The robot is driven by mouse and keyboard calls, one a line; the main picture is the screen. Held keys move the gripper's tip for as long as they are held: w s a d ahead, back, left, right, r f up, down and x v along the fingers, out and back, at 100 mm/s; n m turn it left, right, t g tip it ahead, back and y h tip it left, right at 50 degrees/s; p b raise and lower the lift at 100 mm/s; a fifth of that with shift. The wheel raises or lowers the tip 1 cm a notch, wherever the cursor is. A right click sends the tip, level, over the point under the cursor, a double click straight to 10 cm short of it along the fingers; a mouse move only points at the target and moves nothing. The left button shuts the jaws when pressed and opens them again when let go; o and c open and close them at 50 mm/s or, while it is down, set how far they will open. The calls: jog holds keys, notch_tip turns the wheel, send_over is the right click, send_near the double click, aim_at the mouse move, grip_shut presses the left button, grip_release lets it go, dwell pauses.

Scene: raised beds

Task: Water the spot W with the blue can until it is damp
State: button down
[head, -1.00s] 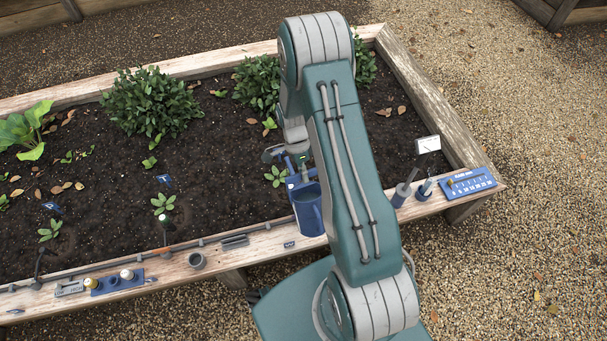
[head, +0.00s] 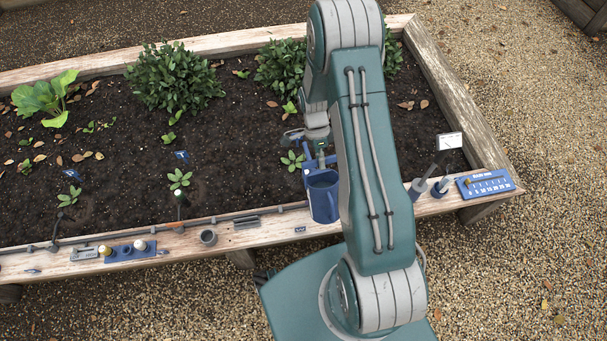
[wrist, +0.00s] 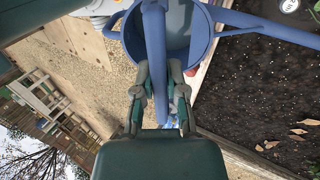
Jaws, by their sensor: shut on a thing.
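The blue can (head: 323,200) hangs at the front edge of the raised bed, beside my arm in the head view. In the wrist view its open round body (wrist: 190,45) and upright handle show close up, with a long blue spout reaching right over the soil. My gripper (wrist: 160,85) is shut on the can's handle. In the head view my gripper (head: 318,152) is partly hidden by my arm. I cannot pick out spot W for certain. A small round white tag (wrist: 289,6) shows at the top right of the wrist view. No pouring water is visible.
The wooden bed (head: 440,85) holds dark soil, bushes and seedlings (head: 179,179) with small blue markers (head: 182,156). Open gravel lies in front and right.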

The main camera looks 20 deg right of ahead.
jog(key=shift+s, duration=0.1)
jog(key=shift+s+a+r+t, duration=0.1)
jog(key=shift+s+r+t, duration=0.05)
jog(key=shift+s+t, duration=0.45)
jog(key=shift+s+r+t, duration=0.1)
jog(key=shift+s+t, duration=0.45)
jog(key=shift+t, duration=0.05)
jog(key=shift+s+a+f+t, duration=0.1)
jog(key=shift+s+f+t, duration=0.1)
jog(key=shift+s+t, duration=0.65)
jog(key=shift+w+t+h, duration=0.1)
jog(key=shift+t+h, duration=0.2)
jog(key=shift+t, duration=0.05)
jog(key=shift+f+t, duration=0.15)
jog(key=shift+t, duration=0.15)
